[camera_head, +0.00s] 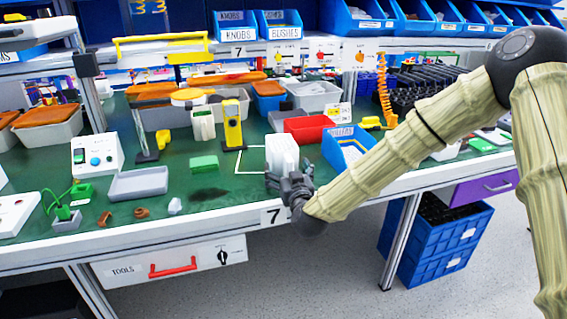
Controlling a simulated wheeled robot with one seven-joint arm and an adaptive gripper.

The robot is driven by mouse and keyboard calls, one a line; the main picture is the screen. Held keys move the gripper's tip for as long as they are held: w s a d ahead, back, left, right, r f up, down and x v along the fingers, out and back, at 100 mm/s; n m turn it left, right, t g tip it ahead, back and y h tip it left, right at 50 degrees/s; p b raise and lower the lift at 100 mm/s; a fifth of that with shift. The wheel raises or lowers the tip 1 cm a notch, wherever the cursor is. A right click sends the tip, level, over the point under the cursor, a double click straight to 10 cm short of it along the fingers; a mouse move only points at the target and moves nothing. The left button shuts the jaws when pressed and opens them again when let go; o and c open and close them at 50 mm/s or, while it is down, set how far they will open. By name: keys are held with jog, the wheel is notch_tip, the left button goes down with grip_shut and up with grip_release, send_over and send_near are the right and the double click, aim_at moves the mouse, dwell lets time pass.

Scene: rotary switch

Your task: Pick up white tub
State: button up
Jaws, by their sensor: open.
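A white, upright, ribbed box-like thing (282,152), which looks like the white tub, stands on the green bench top near the front edge, on a white outlined square. My gripper (284,178) is open, at the front of the tub and over the bench's front edge. Its dark fingers overlap the tub's lower part in the picture. I cannot tell whether they touch it or lie around it. The tub's lower front is partly hidden by the gripper.
A red bin (308,128) and a blue bin (346,150) stand close behind and right of the tub. A yellow upright device (233,124) is to the left. A grey tray (138,183) lies farther left. Blue shelf bins (280,24) line the back.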

jog(key=c, duration=0.9)
jog(key=shift+c, duration=0.2)
jog(key=shift+r, duration=0.15)
